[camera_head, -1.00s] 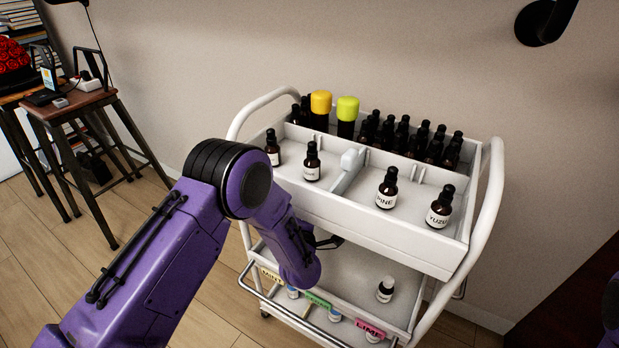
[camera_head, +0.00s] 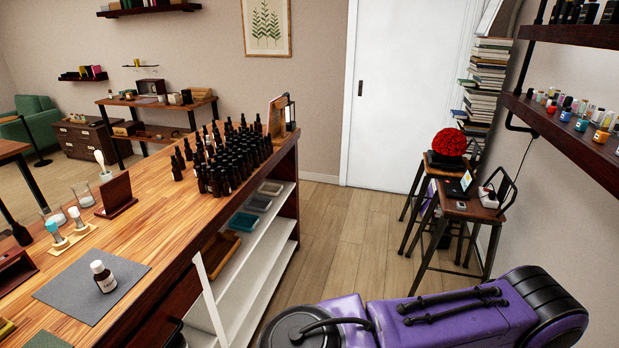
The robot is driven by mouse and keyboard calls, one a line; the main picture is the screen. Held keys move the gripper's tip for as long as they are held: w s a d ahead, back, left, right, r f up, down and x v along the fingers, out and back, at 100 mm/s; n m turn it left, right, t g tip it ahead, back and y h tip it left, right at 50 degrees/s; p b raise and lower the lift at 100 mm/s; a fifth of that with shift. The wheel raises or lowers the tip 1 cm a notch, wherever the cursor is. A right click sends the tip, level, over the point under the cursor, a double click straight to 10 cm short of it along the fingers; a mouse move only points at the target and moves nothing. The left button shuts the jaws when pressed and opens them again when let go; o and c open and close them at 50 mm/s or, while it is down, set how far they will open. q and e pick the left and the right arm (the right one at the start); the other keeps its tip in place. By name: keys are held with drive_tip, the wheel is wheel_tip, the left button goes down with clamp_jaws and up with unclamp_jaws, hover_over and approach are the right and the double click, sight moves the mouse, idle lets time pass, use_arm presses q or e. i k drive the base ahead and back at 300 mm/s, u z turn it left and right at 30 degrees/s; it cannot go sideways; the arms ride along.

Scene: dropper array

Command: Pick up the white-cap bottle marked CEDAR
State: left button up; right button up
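A small brown bottle with a white cap and a white label (camera_head: 103,277) stands upright on a grey mat (camera_head: 72,293) on the wooden counter at the lower left. The writing on its label is too small to read, so I cannot tell whether it says CEDAR. Neither of my grippers is in view. A purple link of one of my arms crosses the bottom right, well apart from this bottle.
The wooden counter (camera_head: 150,228) holds many dark bottles (camera_head: 222,160) at its far end. Open floor (camera_head: 345,235) lies between the counter and the stools (camera_head: 468,212).

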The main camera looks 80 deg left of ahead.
sight(103, 277)
drive_tip(key=u, duration=0.55)
drive_tip(key=k, duration=0.1)
drive_tip(key=u, duration=3.5)
